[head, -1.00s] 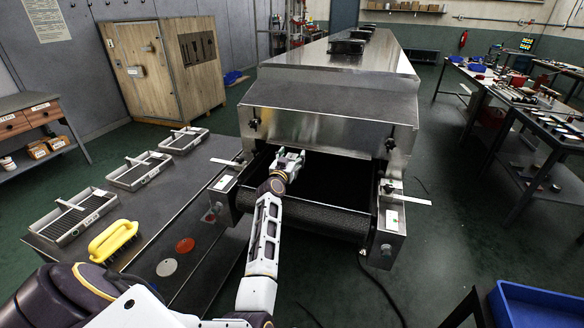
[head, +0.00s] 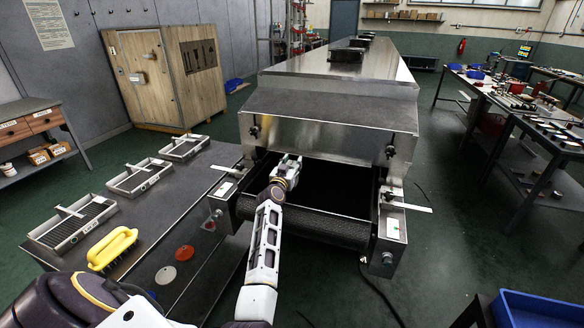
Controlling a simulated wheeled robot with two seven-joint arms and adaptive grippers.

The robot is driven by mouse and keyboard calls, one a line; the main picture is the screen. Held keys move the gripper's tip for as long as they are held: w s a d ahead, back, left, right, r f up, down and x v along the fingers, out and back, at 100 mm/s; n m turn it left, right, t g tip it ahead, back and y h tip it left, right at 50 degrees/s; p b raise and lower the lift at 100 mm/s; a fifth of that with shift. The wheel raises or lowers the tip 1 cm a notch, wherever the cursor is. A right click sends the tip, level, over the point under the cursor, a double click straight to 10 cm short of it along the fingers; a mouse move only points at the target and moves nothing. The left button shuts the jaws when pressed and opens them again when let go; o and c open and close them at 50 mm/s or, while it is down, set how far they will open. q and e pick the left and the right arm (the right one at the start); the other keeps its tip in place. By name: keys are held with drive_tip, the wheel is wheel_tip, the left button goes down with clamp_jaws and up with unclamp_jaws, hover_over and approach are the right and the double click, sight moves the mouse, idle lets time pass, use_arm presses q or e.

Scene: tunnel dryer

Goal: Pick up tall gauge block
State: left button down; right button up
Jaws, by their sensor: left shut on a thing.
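My left gripper (head: 292,161) is in the head view at the mouth of the tunnel dryer, above the dark conveyor belt (head: 315,228). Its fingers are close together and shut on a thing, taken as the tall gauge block. The block itself is too small and too hidden behind the fingers and wrist to make out. My right gripper is not in view.
The steel dryer hood (head: 325,130) stands right over and behind the gripper, with side plates (head: 390,225) flanking the belt. A dark side table (head: 165,215) at left holds wire trays (head: 72,222) and a yellow brush (head: 112,247). A blue bin (head: 535,310) is at lower right.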

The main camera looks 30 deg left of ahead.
use_arm(q)
drive_tip(key=shift+r, duration=0.9)
wheel_tip(320, 180, up, 7)
drive_tip(key=shift+f+p, duration=0.1)
drive_tip(key=shift+p, duration=0.95)
drive_tip(key=shift+r, duration=0.75)
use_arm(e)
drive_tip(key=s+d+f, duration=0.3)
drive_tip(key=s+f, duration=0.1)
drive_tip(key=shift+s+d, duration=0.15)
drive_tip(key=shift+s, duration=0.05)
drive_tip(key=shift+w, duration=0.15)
use_arm(q)
drive_tip(key=shift+a, duration=0.1)
